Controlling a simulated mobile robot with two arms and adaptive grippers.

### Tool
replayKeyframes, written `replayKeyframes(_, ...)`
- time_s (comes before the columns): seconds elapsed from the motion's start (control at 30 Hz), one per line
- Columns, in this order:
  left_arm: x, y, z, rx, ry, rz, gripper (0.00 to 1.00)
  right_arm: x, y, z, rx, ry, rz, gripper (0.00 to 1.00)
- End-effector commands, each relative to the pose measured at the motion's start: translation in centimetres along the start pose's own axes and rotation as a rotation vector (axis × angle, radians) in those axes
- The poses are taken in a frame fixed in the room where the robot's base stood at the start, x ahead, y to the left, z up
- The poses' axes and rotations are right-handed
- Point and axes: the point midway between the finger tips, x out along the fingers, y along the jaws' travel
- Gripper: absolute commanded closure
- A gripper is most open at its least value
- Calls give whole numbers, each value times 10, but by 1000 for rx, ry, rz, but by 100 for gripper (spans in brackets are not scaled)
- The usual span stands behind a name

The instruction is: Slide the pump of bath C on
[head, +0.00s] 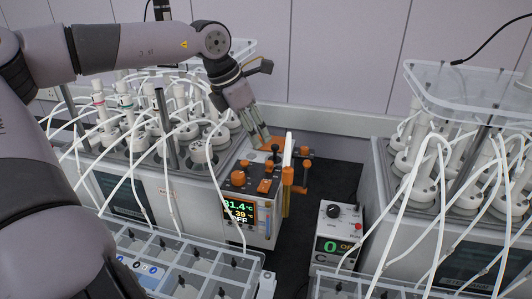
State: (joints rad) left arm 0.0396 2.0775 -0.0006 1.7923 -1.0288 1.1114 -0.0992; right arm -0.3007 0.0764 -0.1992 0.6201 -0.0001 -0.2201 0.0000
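The heating unit with orange knobs (257,183) is mounted at the right end of the left bath (180,205). Its display (240,211) shows temperature digits and seems to read OFF. A small grey control box (341,222) marked C stands on the dark floor to its right, with a black knob and a display of 0 and OFF. I cannot tell which part is the pump slide. My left gripper (265,139) points down at the back of the heating unit, close above its orange parts. Its fingers look close together, and contact is unclear. My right gripper is not seen.
Bottles with many white tubes (200,150) fill the left bath, and loops hang over its front. Another bath (440,225) with tubes and a clear raised lid (465,90) stands right. Clear compartment trays (185,262) lie in front. A dark gap separates the baths.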

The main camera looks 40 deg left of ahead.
Motion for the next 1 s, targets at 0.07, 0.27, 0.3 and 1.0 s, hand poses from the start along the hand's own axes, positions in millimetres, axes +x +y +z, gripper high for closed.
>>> replayKeyframes(0.07, 16, 0, 0, -1, 6, -3, 62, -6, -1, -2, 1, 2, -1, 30)
replayKeyframes(0.27, 52, 0, -1, 0, 6, -2, 62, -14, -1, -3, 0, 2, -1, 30)
replayKeyframes(0.3, 58, 0, -1, -1, 5, -2, 62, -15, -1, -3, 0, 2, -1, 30)
replayKeyframes(1.0, 90, 0, 0, -1, 0, 1, 62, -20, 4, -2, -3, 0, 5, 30)
